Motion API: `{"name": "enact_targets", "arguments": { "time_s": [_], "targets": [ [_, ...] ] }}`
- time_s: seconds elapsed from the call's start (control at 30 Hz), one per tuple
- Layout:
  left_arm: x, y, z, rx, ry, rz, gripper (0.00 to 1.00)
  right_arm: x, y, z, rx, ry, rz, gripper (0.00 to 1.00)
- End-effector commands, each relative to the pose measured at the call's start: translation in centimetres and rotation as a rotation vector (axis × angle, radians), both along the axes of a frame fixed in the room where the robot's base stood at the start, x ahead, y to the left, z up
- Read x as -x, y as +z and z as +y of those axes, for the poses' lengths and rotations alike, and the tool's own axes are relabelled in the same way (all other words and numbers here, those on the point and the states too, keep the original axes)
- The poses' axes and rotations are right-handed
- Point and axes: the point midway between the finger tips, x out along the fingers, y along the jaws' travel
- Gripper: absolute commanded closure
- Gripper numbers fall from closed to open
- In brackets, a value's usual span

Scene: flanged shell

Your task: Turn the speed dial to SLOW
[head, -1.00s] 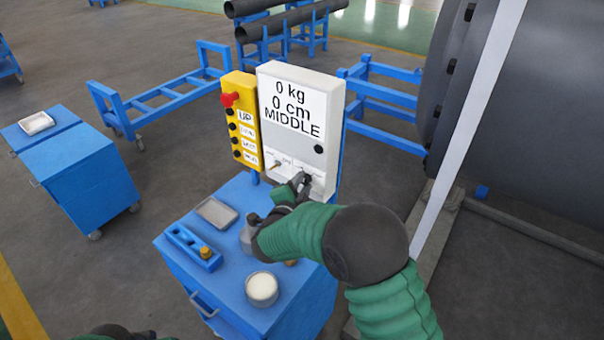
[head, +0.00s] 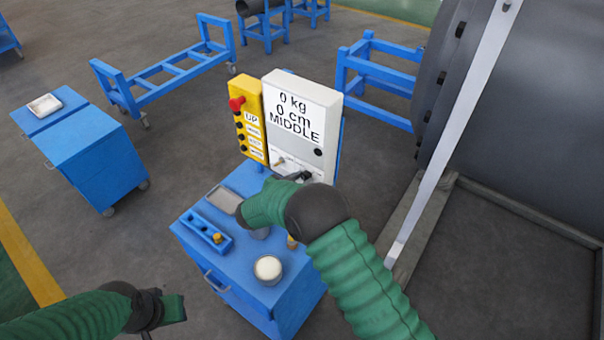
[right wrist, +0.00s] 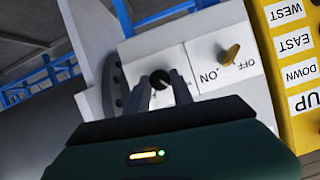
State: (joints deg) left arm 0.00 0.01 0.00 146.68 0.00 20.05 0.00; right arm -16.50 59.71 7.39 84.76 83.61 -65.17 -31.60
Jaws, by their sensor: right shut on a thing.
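The white control box (head: 301,110) stands at the back of the blue cart, and its display reads 0 kg, 0 cm, MIDDLE. The black speed dial (right wrist: 160,79) is on the lower panel, beside the brass ON/OFF switch (right wrist: 229,54). My right gripper (right wrist: 163,90) has its two fingers at the dial, shut on it. In the head view the right gripper (head: 298,177) reaches the box's lower panel and the arm hides part of it. My left arm's end (head: 158,309) shows at the bottom left; its fingers cannot be made out.
A yellow pendant (head: 247,118) with a red knob and labelled buttons adjoins the box. On the cart (head: 240,283) are a grey tray (head: 224,198), a blue holder (head: 205,233) and a white-topped jar (head: 268,268). A large dark cylinder (head: 520,110) stands at right.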

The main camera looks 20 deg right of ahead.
Motion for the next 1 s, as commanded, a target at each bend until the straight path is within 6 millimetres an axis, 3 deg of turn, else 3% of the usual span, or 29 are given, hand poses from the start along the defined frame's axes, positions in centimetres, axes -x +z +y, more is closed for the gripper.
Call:
{"name": "enact_targets", "arguments": {
  "time_s": [0.2,0.8,0.83,1.0],
  "targets": [
    [0.01,0.90,0.00,0.000,0.000,0.000,0.73,0.02,-0.16,0.19,0.052,0.002,0.074,1.00],
    [0.00,1.09,0.00,0.000,0.000,0.000,0.73,-0.06,-0.24,0.22,0.077,0.004,0.105,1.00],
    [0.00,1.09,0.00,0.000,0.000,0.000,0.73,-0.06,-0.23,0.22,0.077,0.004,0.105,0.69],
    [0.00,1.10,0.00,0.000,0.000,0.000,0.73,-0.07,-0.12,0.17,0.078,0.002,0.103,0.50]
  ]
}}
